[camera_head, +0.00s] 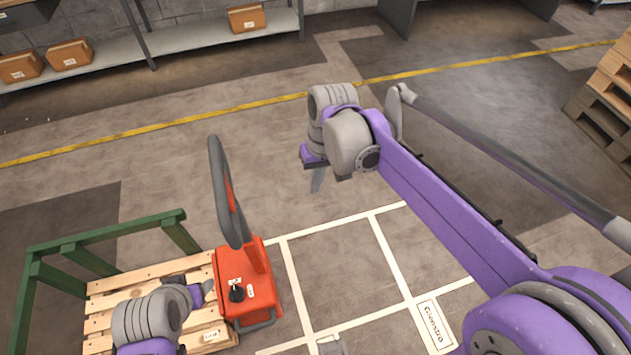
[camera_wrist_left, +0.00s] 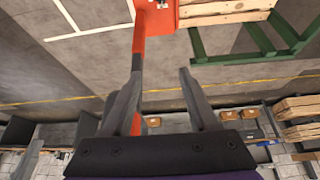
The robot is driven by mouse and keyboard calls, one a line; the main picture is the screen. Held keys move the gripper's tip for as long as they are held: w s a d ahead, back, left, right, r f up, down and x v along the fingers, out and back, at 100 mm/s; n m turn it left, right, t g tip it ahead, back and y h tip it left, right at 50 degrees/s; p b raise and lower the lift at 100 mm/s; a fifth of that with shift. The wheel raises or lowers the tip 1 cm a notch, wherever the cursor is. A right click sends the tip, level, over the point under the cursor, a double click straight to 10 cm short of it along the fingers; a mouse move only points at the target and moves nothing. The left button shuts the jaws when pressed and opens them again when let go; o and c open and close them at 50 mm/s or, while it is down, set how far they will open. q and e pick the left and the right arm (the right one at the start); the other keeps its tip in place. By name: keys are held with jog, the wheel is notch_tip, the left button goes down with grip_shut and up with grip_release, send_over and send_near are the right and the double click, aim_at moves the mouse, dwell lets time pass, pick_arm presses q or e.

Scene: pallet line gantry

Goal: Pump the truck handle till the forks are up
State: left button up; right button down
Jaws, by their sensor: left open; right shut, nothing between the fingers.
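The orange pallet truck (camera_head: 252,275) stands at the right end of a wooden pallet (camera_head: 105,292). Its dark grey looped handle (camera_head: 222,190) rises steeply above the body. The forks are not visible, so their height cannot be told. My left gripper (camera_head: 204,291) is low, just left of the truck body in the head view. In the left wrist view its fingers (camera_wrist_left: 160,78) are open, and an orange bar of the truck (camera_wrist_left: 139,45) shows beside the left finger; I cannot tell whether they touch. My right gripper (camera_head: 318,178) is shut and empty, right of the handle and apart from it.
A green rail frame (camera_head: 110,238) stands along the pallet's far and left sides. White lines mark the floor (camera_head: 340,255) right of the truck. Shelves with cardboard boxes (camera_head: 70,54) stand at the back, and stacked pallets (camera_head: 608,90) at the right. The middle floor is clear.

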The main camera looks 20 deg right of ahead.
dwell(0.8)
pick_arm(q)
jog(key=c, duration=0.8)
jog(key=shift+w+r, duration=0.15)
grip_shut()
jog(key=w+a+r+n+g+h, duration=0.3)
jog(key=w+n+h, duration=0.2)
jog(key=w+n, duration=0.55)
jog(key=w+a+r+n+g+h, duration=0.2)
jog(key=w+a+n+h, duration=0.15)
jog(key=w+n, duration=0.7)
jog(key=w+d+f+m, duration=0.2)
jog(key=d+f, duration=0.4)
jog(key=d, duration=0.5)
jog(key=shift+w+f+m, duration=0.3)
jog(key=shift+w+f, duration=0.05)
jog(key=shift+w, duration=0.1)
